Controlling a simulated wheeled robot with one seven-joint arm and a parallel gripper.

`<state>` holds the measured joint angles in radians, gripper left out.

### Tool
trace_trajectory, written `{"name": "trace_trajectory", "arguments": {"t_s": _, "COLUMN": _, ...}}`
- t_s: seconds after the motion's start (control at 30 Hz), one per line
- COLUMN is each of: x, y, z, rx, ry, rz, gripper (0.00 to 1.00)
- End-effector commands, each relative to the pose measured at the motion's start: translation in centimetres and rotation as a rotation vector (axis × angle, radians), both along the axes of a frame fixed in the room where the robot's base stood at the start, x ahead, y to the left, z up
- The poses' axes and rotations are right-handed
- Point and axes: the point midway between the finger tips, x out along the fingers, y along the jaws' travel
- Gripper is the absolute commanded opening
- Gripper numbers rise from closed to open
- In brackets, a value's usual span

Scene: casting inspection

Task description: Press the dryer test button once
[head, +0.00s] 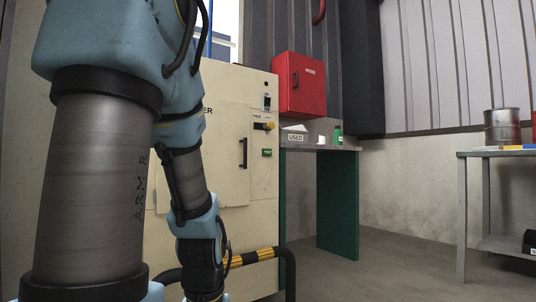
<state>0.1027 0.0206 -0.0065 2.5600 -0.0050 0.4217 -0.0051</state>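The dryer is a tall cream cabinet (215,95), partly hidden behind my arm, with the letters "ER" showing on its front. A small green button or label (267,153), its lettering too small to read surely, sits on the right side of its front. It is the likely test button. My arm reaches down in front of the cabinet's left part. My gripper's fingers do not show; the wrist runs down to the bottom edge of the head view, below and left of the green button.
A black door handle (243,153), a black and yellow knob (264,126) and a switch (267,102) are near the button. A striped black-yellow rail (255,257) stands low in front. A red box (299,85), a green-legged bench (338,205) and a grey table (462,215) are rightward. Open floor lies between.

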Motion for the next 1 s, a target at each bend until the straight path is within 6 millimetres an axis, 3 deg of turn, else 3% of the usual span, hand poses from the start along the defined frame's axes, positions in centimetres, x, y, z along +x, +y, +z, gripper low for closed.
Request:
{"name": "trace_trajectory", "arguments": {"t_s": 0.03, "x": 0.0, "y": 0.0, "z": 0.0, "rx": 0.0, "ry": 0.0, "rz": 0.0, "gripper": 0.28}}
{"name": "trace_trajectory", "arguments": {"t_s": 0.3, "x": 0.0, "y": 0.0, "z": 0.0, "rx": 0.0, "ry": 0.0, "rz": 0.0, "gripper": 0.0}}
{"name": "trace_trajectory", "arguments": {"t_s": 1.0, "x": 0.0, "y": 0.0, "z": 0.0, "rx": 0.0, "ry": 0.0, "rz": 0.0, "gripper": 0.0}}
